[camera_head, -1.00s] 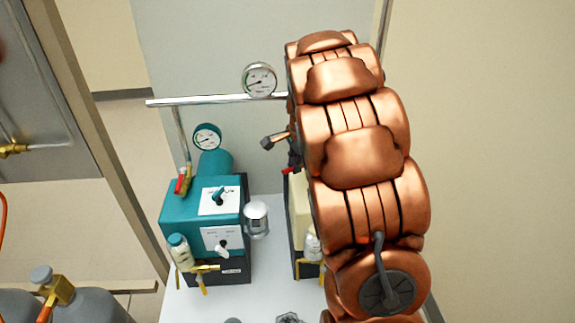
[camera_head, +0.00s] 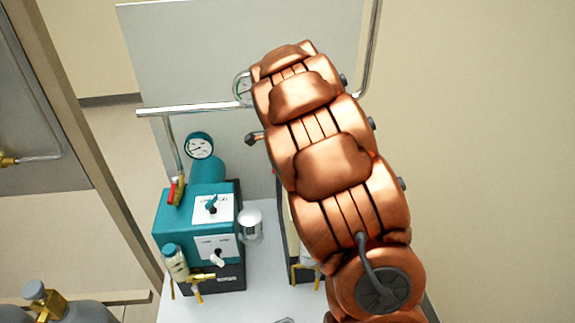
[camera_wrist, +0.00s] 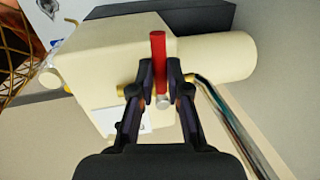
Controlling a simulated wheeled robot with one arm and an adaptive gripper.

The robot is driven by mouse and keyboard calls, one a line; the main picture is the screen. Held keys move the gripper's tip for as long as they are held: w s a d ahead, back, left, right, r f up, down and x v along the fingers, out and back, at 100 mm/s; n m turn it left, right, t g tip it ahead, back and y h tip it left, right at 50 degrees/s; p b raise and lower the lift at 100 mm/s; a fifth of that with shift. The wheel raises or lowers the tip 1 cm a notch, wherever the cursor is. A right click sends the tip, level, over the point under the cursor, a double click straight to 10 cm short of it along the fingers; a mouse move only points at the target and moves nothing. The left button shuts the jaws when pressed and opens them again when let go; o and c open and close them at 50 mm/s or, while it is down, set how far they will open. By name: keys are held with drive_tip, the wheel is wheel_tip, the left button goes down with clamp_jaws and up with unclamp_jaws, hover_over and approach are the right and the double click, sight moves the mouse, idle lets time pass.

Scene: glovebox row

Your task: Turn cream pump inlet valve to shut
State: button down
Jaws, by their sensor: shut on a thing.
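The cream pump (camera_wrist: 120,55) fills the upper middle of the wrist view. In the head view only a thin strip of it (camera_head: 291,230) shows behind my copper arm. Its inlet valve has a red lever handle (camera_wrist: 158,58), which stands upright in the wrist picture between my fingers. My gripper (camera_wrist: 162,82) is shut on this red handle, with one dark finger on each side. In the head view my arm hides the gripper and the handle.
A teal pump (camera_head: 187,225) with its own red-handled valve (camera_head: 174,190) stands left of the cream pump. A metal pipe (camera_head: 190,110) runs across above both. Gas cylinders (camera_head: 60,305) stand at the lower left. The wall at right is clear.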

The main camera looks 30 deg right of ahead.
drive_tip(key=c, duration=1.2)
unclamp_jaws()
drive_tip(key=shift+o, duration=0.2)
wheel_tip(320, 180, up, 12)
drive_tip(key=s, duration=0.2)
drive_tip(key=shift+a, duration=0.4)
drive_tip(key=shift+f, duration=0.1)
drive_tip(key=s+a+f+n+g, duration=0.1)
drive_tip(key=s+a+n, duration=0.4)
drive_tip(key=s, duration=0.7)
drive_tip(key=s+a+f+n+g, duration=0.1)
drive_tip(key=s+a+f+n, duration=0.3)
drive_tip(key=s+n, duration=0.6)
drive_tip(key=s+a+f+n+g, duration=0.1)
drive_tip(key=s+a+f+n, duration=0.2)
drive_tip(key=s+a+n, duration=0.4)
drive_tip(key=s+a, duration=0.1)
drive_tip(key=s, duration=0.6)
drive_tip(key=shift+a+n+g+y, duration=0.15)
drive_tip(key=shift+n+g+y, duration=0.25)
